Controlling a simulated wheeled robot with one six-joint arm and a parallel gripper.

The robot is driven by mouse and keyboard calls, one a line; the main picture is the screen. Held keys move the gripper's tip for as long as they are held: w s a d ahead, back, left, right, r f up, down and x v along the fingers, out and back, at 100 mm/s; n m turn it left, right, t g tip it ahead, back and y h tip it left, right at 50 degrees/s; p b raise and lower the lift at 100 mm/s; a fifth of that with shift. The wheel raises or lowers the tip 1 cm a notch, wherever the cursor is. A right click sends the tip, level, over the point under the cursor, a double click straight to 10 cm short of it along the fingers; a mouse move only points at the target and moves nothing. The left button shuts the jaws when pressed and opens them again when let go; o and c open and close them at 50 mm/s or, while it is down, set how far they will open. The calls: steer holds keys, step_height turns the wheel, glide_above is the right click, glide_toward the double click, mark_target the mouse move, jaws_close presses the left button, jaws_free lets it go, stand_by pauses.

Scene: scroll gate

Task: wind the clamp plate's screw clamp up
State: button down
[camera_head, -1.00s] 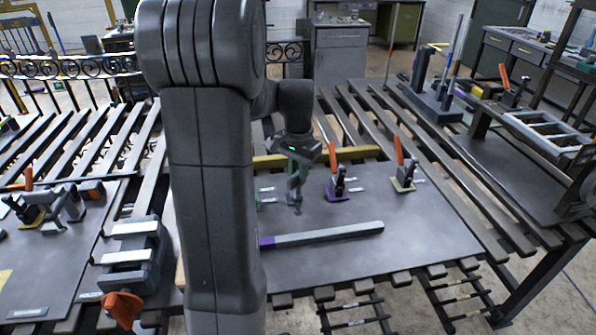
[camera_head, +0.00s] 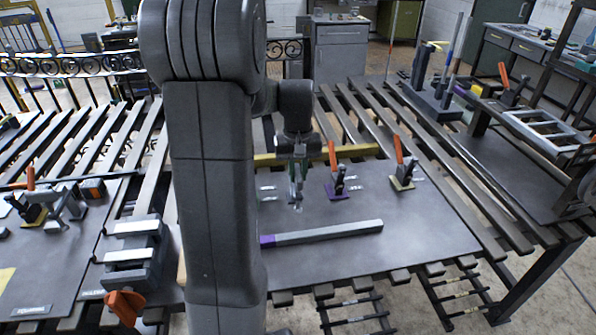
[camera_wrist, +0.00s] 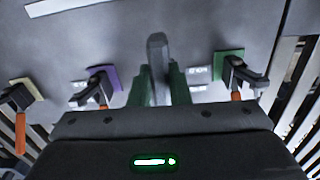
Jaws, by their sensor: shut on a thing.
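The dark flat plate (camera_head: 420,225) lies on the slatted bench and carries orange-handled clamps. One has a purple base (camera_head: 340,188), one a yellow base (camera_head: 401,175). A green-based clamp (camera_wrist: 232,75) shows only in the wrist view; my arm hides it in the head view. My gripper (camera_head: 297,190) points down over the plate, left of the purple-based clamp. Its green fingers are shut on a grey upright piece (camera_wrist: 157,55). I cannot tell whether that piece is the screw clamp's spindle or handle, or whether it touches the plate.
A long grey bar (camera_head: 330,232) with a purple end lies in front of my gripper. A yellow rail (camera_head: 350,152) runs behind it. A grey block clamp (camera_head: 135,262) with an orange knob (camera_head: 124,307) stands at the left. The plate's front right is clear.

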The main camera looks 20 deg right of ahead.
mark_target(298, 172)
steer(key=shift+n, duration=0.3)
steer(key=c, duration=1.4)
jaws_free()
steer(key=shift+o, duration=0.2)
step_height(298, 172, up, 14)
steer(key=shift+b, duration=0.35)
steer(key=shift+f, duration=0.15)
step_height(298, 172, down, 14)
steer(key=shift+r+p, duration=0.1)
steer(key=shift+p, duration=0.25)
